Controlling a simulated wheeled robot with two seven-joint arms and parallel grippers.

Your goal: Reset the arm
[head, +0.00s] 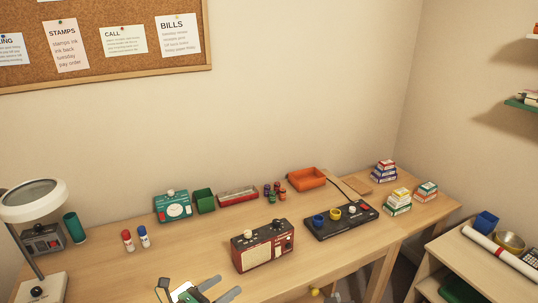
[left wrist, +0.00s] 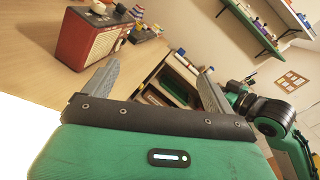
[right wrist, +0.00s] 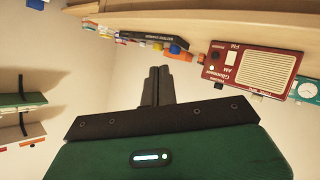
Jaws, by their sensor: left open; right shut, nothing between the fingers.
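My left gripper (head: 220,288) is at the bottom of the head view, in front of the desk's things, with its two fingers apart. In the left wrist view the open fingers (left wrist: 157,78) have nothing between them. My right gripper (right wrist: 157,82) shows in the right wrist view with its fingers together and empty. I cannot make it out in the head view. The red radio (head: 262,249) stands on the desk (head: 190,262), to the right of and beyond my left gripper. It also shows in the left wrist view (left wrist: 88,38) and the right wrist view (right wrist: 247,72).
A lamp (head: 34,201) stands at the left. A black panel with cups (head: 340,221), an orange tray (head: 307,178) and a teal device (head: 173,206) are on the desk. Stacked boxes (head: 398,202) are at the right. A low shelf (head: 455,257) stands beyond the desk's right end.

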